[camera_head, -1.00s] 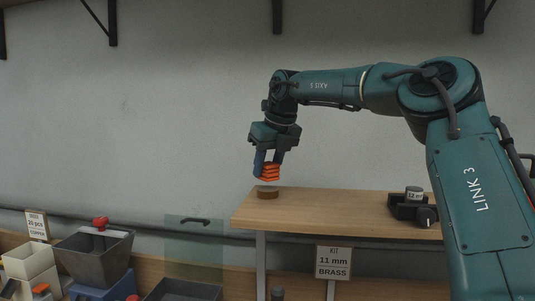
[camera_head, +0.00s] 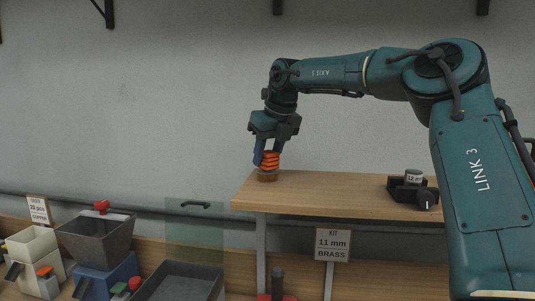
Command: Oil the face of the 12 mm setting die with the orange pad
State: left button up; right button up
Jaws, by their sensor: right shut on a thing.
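My right gripper (camera_head: 266,160) is shut on the orange pad (camera_head: 270,160), a ribbed orange block between its fingers. The pad is right at the top of a small round brown dish (camera_head: 268,176) at the shelf's left end; I cannot tell whether it touches what is inside. The setting die (camera_head: 414,177), a small grey cylinder labelled 12 m..., sits upright in a black holder (camera_head: 403,190) with a round knob, at the right part of the shelf. My left gripper is not in view.
The wooden shelf (camera_head: 330,190) is clear between dish and holder. Below hangs a sign reading KIT 11 mm BRASS (camera_head: 332,244). At lower left stand a grey hopper (camera_head: 95,240) with a red knob, a cream bin (camera_head: 32,245), a clear panel (camera_head: 195,235) and a dark tray (camera_head: 180,282).

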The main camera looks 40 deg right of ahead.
aim_at(267, 151)
jog(key=shift+f, duration=0.6)
dwell(1.6)
jog(key=shift+r, duration=0.15)
jog(key=shift+r, duration=3.45)
